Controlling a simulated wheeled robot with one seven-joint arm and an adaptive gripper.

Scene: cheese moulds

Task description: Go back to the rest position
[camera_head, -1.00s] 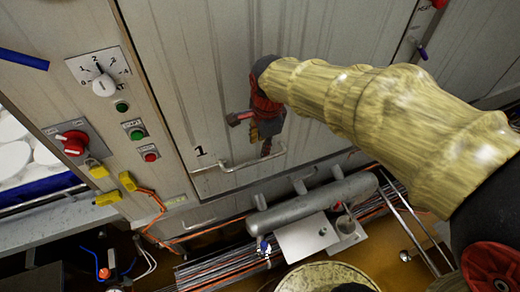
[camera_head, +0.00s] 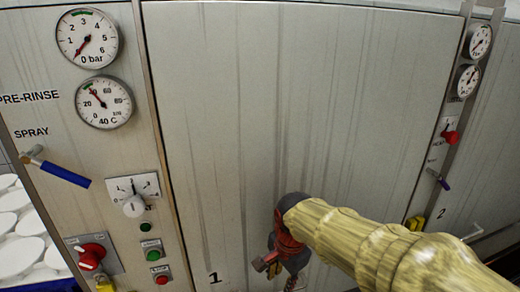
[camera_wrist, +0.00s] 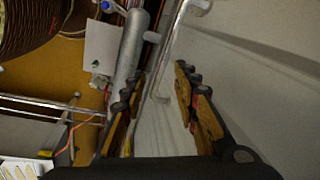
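My gripper (camera_head: 282,276) is low in the head view, in front of the pale metal door marked 1 (camera_head: 300,100). My arm comes in from the lower right. In the wrist view the two fingers of my gripper (camera_wrist: 158,100) stand well apart with nothing held. The door's metal bar handle (camera_wrist: 173,45) shows beyond and between the fingers in the wrist view. I see no finger touching it, but cannot judge the distance. In the head view the handle is not visible.
A control panel with two gauges (camera_head: 87,36), a blue spray lever (camera_head: 65,174), a dial (camera_head: 133,206) and a red switch (camera_head: 91,256) stands left of the door. A second panel (camera_head: 450,135) is at right. A grey cylinder (camera_wrist: 130,50) and cables lie low beside the door.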

